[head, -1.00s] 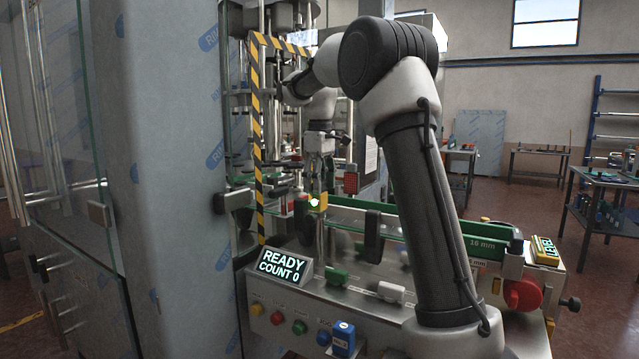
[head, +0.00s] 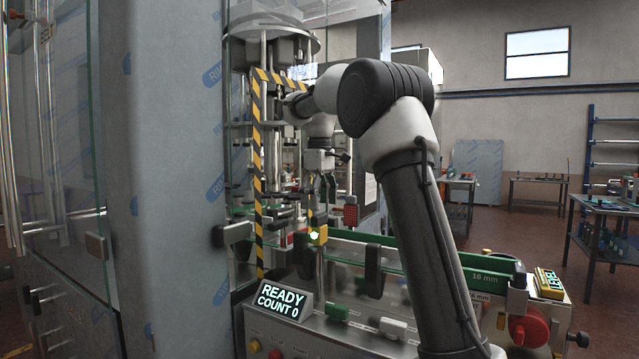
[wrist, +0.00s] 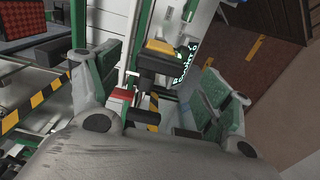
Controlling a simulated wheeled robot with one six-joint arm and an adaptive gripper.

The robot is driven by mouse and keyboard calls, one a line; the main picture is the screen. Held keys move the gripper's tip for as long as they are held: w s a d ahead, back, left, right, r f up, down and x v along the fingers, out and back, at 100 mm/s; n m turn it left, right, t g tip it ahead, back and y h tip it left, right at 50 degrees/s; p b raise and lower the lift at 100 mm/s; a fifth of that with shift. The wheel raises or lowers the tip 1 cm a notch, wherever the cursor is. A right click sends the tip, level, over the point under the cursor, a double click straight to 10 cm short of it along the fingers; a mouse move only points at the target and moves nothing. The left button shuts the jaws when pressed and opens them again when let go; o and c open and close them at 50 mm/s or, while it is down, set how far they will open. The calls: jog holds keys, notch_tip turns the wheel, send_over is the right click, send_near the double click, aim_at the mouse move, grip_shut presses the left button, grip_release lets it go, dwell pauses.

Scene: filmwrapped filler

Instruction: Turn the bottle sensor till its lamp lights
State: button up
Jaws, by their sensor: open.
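The bottle sensor (head: 318,234) is a small yellow block on a post beside the conveyor, with a bright spot on its face. In the wrist view, what looks like the same sensor (wrist: 158,58) shows as a dark body with a yellow top, between the fingers in the picture and beyond them. My gripper (head: 322,192) hangs just above the sensor in the head view, pointing down and apart from it. In the wrist view my gripper (wrist: 162,88) is open, its green-padded fingers wide apart with nothing held.
A display (head: 283,301) reads READY COUNT 0. A yellow-black striped post (head: 259,190) stands close left of my gripper. Green conveyor rails (head: 410,258) run to the right. A red part (wrist: 118,98) lies near the left finger.

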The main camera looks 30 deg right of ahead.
notch_tip(320, 180, up, 8)
dwell(0.5)
jog(key=f+m, duration=0.1)
jog(key=f, duration=0.1)
jog(key=f+m, duration=0.1)
jog(key=f, duration=0.2)
jog(key=s+f+m, duration=0.1)
jog(key=f, duration=0.2)
jog(key=shift+f+m+t, duration=0.2)
jog(key=shift+m+t, duration=0.2)
jog(key=s+f+m+t, duration=0.1)
jog(key=s+f, duration=0.2)
jog(key=s, duration=0.8)
jog(key=s+a+f+m+t, duration=0.1)
jog(key=s+f, duration=0.3)
jog(key=s, duration=0.8)
jog(key=s+a+f+m+t, duration=0.1)
jog(key=s+f, duration=0.2)
jog(key=s, duration=0.8)
jog(key=shift+s+f+t, duration=0.15)
jog(key=shift+t, duration=0.15)
